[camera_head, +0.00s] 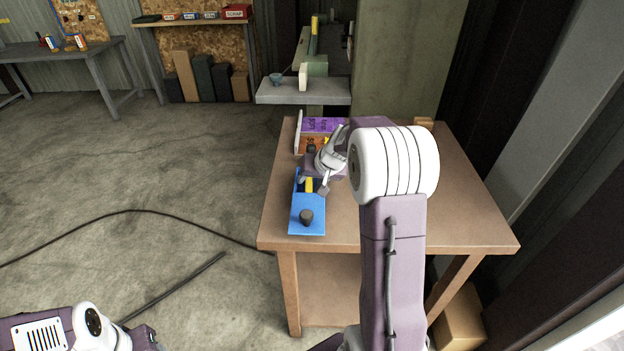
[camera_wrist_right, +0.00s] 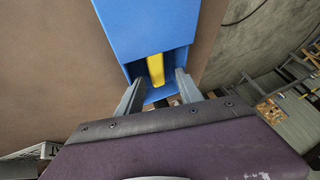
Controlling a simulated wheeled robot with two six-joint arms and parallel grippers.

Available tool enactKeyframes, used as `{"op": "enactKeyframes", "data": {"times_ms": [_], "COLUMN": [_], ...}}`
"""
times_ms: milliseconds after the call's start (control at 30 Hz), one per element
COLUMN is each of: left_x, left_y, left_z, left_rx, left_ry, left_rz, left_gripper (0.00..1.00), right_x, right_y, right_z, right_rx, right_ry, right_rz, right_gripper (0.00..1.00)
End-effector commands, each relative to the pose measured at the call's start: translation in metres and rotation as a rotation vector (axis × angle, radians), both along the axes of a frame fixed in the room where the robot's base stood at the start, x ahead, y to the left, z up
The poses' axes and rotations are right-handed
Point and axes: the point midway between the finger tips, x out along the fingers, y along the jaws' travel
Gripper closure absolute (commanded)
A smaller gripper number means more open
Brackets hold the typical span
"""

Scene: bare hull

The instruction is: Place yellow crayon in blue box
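The yellow crayon (camera_head: 309,184) shows at the box's far end. In the right wrist view the yellow crayon (camera_wrist_right: 156,70) lies within the recessed, open end of the blue box (camera_wrist_right: 150,25). My right gripper (camera_head: 314,184) is over that end; in the wrist view its fingers (camera_wrist_right: 158,95) are apart on either side of the crayon, with gaps. My left arm shows at the bottom left, its gripper out of frame.
Behind my right gripper stand a purple bin (camera_head: 320,124) and an orange bin (camera_head: 312,145), partly hidden by my arm. A small wooden block (camera_head: 424,121) sits at the table's back. The table's right side (camera_head: 465,205) is clear.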

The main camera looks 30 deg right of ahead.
Motion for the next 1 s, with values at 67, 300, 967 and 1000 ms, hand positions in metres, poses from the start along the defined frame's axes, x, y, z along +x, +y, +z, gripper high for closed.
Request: {"op": "enactKeyframes", "data": {"times_ms": [67,300,967,1000], "left_x": [0.0,0.0,0.0,0.0], "left_y": [0.0,0.0,0.0,0.0], "left_z": [0.0,0.006,0.019,0.019], "left_rx": [0.0,0.0,0.0,0.0], "left_ry": [0.0,0.0,0.0,0.0], "left_rz": [0.0,0.0,0.0,0.0], "left_gripper": [0.46,0.46,0.46,0.46], "right_x": [0.0,-0.002,-0.068,-0.068], "right_y": [0.0,0.0,0.0,0.0], "right_z": [0.0,0.009,0.103,0.103], "right_rx": [0.0,0.0,0.001,0.001], "right_ry": [0.0,-0.001,0.001,0.001], "right_rz": [0.0,0.0,-0.001,-0.001], "right_gripper": [0.57,0.57,0.57,0.57]}}
